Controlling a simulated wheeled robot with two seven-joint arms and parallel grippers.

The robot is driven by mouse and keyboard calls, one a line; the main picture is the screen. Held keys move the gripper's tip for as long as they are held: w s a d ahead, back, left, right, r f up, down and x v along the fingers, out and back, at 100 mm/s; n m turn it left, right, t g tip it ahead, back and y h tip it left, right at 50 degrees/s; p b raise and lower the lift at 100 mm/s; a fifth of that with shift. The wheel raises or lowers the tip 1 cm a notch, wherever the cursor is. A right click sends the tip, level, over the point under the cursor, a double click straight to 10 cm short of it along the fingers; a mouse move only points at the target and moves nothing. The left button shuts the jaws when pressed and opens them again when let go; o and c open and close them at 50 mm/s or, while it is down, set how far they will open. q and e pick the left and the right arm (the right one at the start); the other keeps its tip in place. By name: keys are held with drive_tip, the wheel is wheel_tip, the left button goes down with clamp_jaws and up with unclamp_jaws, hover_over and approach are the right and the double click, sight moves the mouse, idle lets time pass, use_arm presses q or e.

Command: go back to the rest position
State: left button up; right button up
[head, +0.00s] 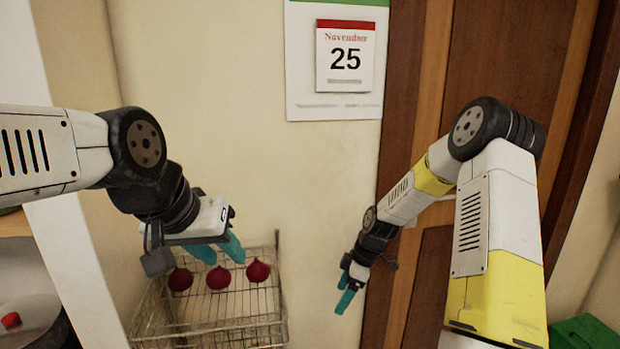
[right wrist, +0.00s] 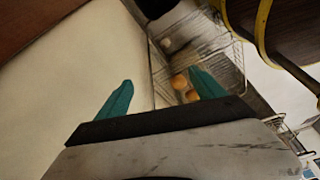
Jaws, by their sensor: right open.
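My left gripper (head: 222,254) is in front of the wire basket at the lower middle of the head view. Its two teal fingers are apart with nothing seen between them. My right gripper (head: 345,293) hangs to the right of the basket, in front of the wall and the wooden door edge, fingers pointing down. In the right wrist view its two teal fingers (right wrist: 160,95) stand wide apart and empty. No clay waterpot can be made out in either view.
A wire basket (head: 205,328) with several red onions (head: 218,278) at its upper tier stands low by the wall. A grey round thing with a red knob (head: 11,320) is at lower left. A brown door (head: 505,60) and a green box (head: 585,333) are at right.

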drive_tip(key=s+d+r+m+t+h, duration=0.15)
drive_tip(key=s+r+m, duration=0.3)
drive_tip(key=r, duration=0.65)
drive_tip(key=s+d+r+m+t+h, duration=0.1)
drive_tip(key=s+d+r+m+t, duration=0.3)
drive_tip(key=r, duration=0.7)
drive_tip(key=s+r+m, duration=0.3)
drive_tip(key=s+r, duration=0.1)
drive_tip(key=s, duration=0.4)
drive_tip(key=s+r+m, duration=0.4)
drive_tip(key=s+r, duration=0.1)
drive_tip(key=s, duration=0.2)
drive_tip(key=shift+s+a+y, duration=0.25)
drive_tip(key=shift+s+y, duration=0.1)
drive_tip(key=shift+s, duration=0.05)
drive_tip(key=shift+t, duration=0.25)
